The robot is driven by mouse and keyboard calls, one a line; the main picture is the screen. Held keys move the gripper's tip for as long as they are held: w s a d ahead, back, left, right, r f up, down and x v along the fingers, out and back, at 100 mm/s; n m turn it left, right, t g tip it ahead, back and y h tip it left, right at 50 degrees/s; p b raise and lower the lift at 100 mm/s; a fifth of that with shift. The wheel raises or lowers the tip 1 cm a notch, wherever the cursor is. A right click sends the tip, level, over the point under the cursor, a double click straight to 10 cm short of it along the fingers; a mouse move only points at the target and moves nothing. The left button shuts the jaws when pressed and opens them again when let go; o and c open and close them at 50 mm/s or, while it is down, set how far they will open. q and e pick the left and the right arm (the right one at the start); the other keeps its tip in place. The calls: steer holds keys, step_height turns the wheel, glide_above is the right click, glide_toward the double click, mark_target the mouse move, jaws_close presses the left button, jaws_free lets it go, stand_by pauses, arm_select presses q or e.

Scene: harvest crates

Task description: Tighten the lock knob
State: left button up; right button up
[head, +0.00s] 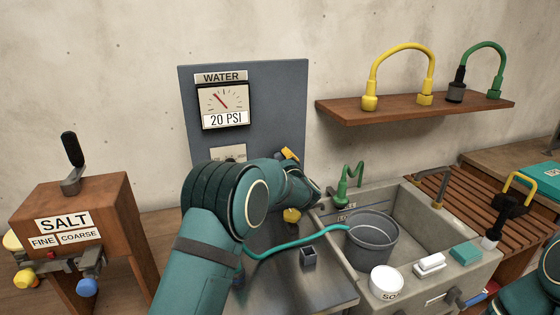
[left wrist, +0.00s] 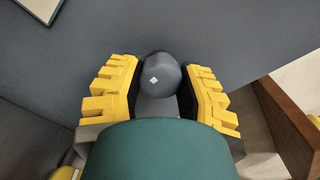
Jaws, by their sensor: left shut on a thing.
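The lock knob (left wrist: 161,70) is a dark grey round knob with a small white diamond mark, on the blue-grey panel. It shows in the left wrist view between the two yellow stepped fingers of my left gripper (left wrist: 161,85). The fingers are shut on it from both sides. In the head view my left arm reaches to the lower part of the panel (head: 290,90), and a yellow finger of the left gripper (head: 288,154) shows beside the wrist. The knob is hidden there behind my arm. My right gripper is out of view.
A water gauge (head: 223,105) reads 20 PSI on the panel. A sink (head: 408,256) holds a grey bucket (head: 373,253), and a teal hose (head: 300,240) crosses the counter. A salt box (head: 118,220) stands left. A shelf (head: 400,112) with yellow and green hoses hangs right.

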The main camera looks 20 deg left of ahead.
arm_select(q)
steer(key=shift+m, duration=0.5)
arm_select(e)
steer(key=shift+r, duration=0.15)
